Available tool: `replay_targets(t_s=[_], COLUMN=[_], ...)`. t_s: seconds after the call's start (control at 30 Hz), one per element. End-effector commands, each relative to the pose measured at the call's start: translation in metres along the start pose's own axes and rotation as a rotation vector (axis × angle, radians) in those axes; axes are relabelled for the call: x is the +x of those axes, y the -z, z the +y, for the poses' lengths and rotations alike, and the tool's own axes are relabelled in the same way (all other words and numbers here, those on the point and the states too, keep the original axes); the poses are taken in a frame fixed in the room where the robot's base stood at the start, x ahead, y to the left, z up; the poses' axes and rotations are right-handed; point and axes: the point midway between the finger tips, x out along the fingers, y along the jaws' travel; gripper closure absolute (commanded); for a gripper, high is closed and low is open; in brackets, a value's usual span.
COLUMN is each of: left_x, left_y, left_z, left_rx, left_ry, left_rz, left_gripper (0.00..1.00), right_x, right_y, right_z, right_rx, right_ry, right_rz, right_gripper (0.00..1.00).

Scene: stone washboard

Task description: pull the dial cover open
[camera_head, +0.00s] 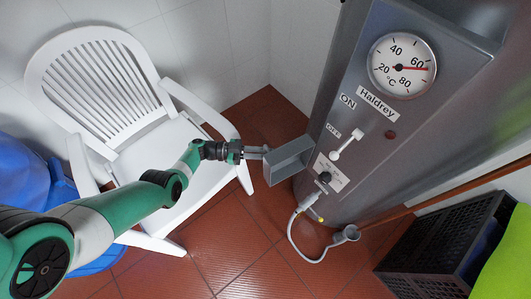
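A grey metal cover (289,161), shaped like a shallow box, sticks out to the left from the lower front of the grey boiler (345,95). I take it to be the dial cover; it stands swung out from the panel. A dark knob (324,178) on a white label shows uncovered just right of it. My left gripper (265,151) is at the cover's left edge, its fingertips at or very near it. Whether the fingers are shut on it is too small to tell. My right gripper is not in view.
The boiler carries a round temperature gauge (401,66) and a white ON/OFF lever (347,147). A hose (291,235) hangs below. A white plastic chair (190,160) stands under my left arm. A dark crate (445,245) is at lower right. Red floor tiles are clear in the middle.

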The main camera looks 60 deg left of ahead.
Motion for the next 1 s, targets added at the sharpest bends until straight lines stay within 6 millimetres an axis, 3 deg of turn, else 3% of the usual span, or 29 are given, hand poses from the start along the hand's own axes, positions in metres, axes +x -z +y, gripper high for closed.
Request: replay_targets(t_s=[0.3, 0.33, 0.47, 0.77, 0.87, 1.0], left_x=[0.0, 0.0, 0.0, -0.002, -0.013, -0.042], left_y=[0.001, 0.001, 0.001, 0.0, 0.001, 0.001], left_z=[0.0, 0.0, 0.0, 0.0, -0.001, -0.002], left_rx=[0.001, 0.001, 0.0, 0.0, -0.001, 0.0], left_ry=[0.0, 0.0, 0.0, 0.001, 0.003, 0.007], left_rz=[0.002, 0.002, 0.001, 0.0, 0.001, 0.001], left_gripper=[1.0, 0.8, 0.57, 0.55, 0.55, 0.55], right_x=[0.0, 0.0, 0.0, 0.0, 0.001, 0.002], right_y=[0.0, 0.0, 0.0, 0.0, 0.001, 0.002], right_z=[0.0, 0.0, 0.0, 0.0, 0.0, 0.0], right_rx=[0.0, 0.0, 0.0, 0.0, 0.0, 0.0], right_ry=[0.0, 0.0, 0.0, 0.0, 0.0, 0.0], right_rz=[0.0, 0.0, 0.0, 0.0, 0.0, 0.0], right_gripper=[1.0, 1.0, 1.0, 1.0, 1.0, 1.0])
